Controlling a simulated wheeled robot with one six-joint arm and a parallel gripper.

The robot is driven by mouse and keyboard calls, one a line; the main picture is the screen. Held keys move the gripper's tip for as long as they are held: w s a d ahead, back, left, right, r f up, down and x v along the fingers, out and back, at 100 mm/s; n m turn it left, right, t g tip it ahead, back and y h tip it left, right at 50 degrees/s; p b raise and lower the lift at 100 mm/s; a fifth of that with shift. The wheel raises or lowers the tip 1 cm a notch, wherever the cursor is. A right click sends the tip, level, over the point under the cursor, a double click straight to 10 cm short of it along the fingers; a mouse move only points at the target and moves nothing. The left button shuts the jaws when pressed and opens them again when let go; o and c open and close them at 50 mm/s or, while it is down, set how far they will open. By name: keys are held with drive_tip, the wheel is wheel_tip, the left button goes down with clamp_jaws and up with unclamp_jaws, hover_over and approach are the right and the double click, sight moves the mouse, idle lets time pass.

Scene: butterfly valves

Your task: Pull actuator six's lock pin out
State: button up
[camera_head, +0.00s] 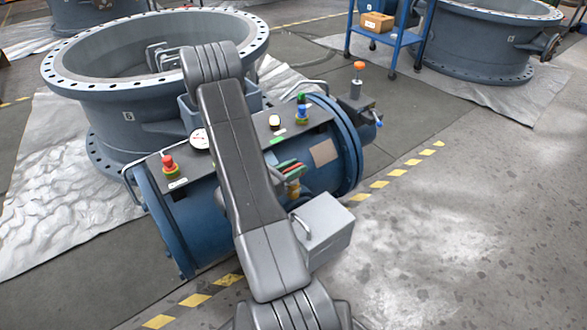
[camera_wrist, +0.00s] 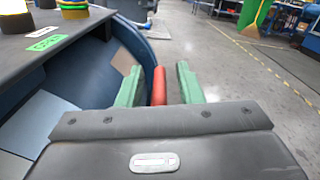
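A blue cylindrical actuator (camera_head: 345,140) lies beside a large grey valve ring; I cannot read a number on it. A red pin-like handle (camera_wrist: 159,86) stands between the two green fingers of my gripper (camera_wrist: 160,84) in the wrist view, with a gap on each side. The fingers are open. In the head view my gripper (camera_head: 287,167) is small at the actuator's front side, just above a brass-coloured fitting (camera_head: 293,187). The pin's lower end is hidden behind the gripper body in the wrist view, and my arm covers the actuator's middle in the head view.
The grey valve ring (camera_head: 105,75) stands behind. A grey box (camera_head: 323,225) juts out in front. A blue cart (camera_head: 395,38) stands farther back. Floor at right is clear.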

clamp_jaws()
wheel_tip(320, 180, up, 4)
drive_tip(key=p, duration=0.2)
drive_tip(key=shift+r+p, duration=0.1)
drive_tip(key=shift+p, duration=0.3)
unclamp_jaws()
drive_tip(key=p+v, duration=0.2)
drive_tip(key=v, duration=1.1)
drive_tip(key=shift+s+a, duration=0.25)
drive_tip(key=shift+a, duration=0.1)
